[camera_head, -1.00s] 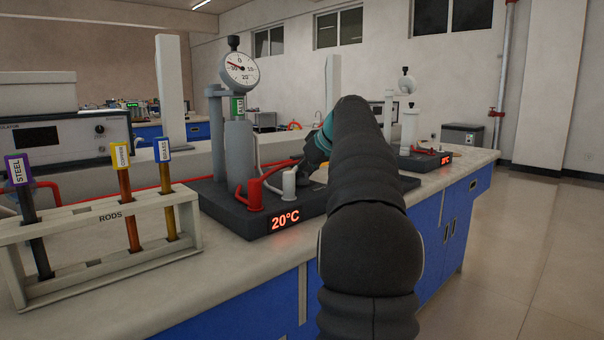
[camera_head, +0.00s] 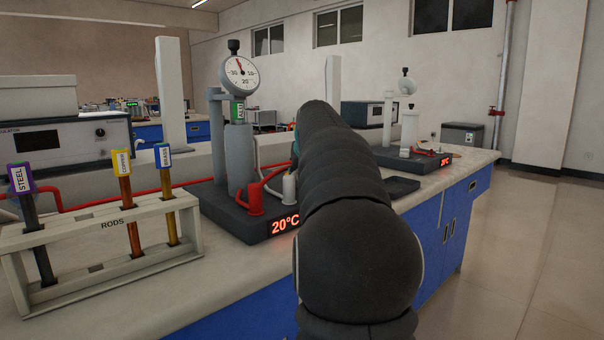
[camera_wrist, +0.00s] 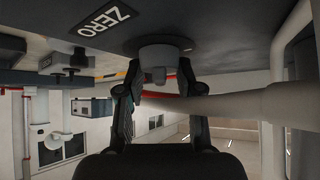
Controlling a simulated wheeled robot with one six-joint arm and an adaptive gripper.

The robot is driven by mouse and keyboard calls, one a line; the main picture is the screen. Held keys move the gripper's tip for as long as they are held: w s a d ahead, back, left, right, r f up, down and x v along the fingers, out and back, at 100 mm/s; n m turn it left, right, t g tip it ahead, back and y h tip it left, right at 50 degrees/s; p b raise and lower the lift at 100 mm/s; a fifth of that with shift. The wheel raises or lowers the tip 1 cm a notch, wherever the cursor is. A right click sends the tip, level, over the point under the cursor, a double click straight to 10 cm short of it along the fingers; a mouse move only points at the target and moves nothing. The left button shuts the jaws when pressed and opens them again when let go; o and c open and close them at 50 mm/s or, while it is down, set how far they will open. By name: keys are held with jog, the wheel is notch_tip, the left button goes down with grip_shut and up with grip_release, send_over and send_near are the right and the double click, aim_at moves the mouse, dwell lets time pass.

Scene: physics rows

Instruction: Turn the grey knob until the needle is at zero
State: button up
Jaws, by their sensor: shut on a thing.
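The round white dial gauge (camera_head: 239,73) stands on top of the grey apparatus in the head view. Its red needle points almost straight up, at or very near the zero mark; the exact reading is too small to tell. In the wrist view the grey knob (camera_wrist: 160,53) sits between my two fingers, under a dark surface with a ZERO label (camera_wrist: 99,18). My gripper (camera_wrist: 158,76) is shut on the knob. In the head view my arm hides both gripper and knob.
The apparatus base (camera_head: 232,216) shows 20°C, with a red tap and hoses beside my arm. A rod rack (camera_head: 110,240) holding steel, copper and brass rods stands at left. A second apparatus (camera_head: 408,158) stands behind at right.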

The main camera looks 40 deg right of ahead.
jog(key=shift+m, duration=0.3)
jog(key=o, duration=1.2)
jog(key=shift+c, duration=0.2)
jog(key=v, duration=1.2)
jog(key=shift+a, duration=0.1)
